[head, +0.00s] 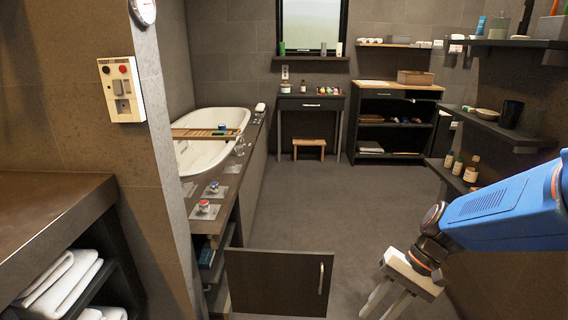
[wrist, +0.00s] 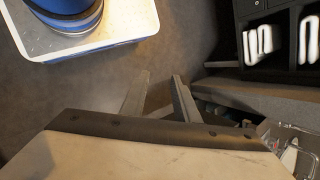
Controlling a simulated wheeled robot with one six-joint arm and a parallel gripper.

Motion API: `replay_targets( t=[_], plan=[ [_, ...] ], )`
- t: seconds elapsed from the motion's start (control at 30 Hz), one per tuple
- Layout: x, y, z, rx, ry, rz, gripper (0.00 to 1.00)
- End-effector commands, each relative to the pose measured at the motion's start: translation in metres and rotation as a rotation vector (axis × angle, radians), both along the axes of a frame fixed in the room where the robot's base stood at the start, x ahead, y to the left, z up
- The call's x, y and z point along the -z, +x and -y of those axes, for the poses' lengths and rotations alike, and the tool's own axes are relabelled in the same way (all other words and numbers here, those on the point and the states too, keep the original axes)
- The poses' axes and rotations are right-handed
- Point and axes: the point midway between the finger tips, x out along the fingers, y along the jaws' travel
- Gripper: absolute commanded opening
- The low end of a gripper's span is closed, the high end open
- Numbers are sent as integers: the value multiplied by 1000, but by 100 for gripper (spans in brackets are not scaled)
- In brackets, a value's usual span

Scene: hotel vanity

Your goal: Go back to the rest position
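My gripper (head: 382,308) hangs low at the bottom right of the head view, at the end of my blue arm, with its fingers pointing down. In the wrist view my gripper (wrist: 161,76) shows two fingers standing apart with nothing between them. It is open and empty, over bare floor. It is to the right of the cabinet door (head: 278,282), apart from it in the head view.
The cabinet door stands swung out into the aisle. A bathtub (head: 212,143) is behind it on the left. Wall shelves (head: 500,128) with bottles and cups line the right. White towels (wrist: 257,42) fill a dark shelf. Middle floor is clear.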

Motion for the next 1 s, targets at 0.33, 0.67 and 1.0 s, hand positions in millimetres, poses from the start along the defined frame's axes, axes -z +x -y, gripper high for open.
replay_targets(
  t=[0.33, 0.67, 1.0],
  plan=[
    [-33, -26, 25, -126, -225, 243, 28],
    [-70, -45, 52, -210, -429, 488, 28],
    [-99, -57, 71, -250, -561, 663, 28]
  ],
)
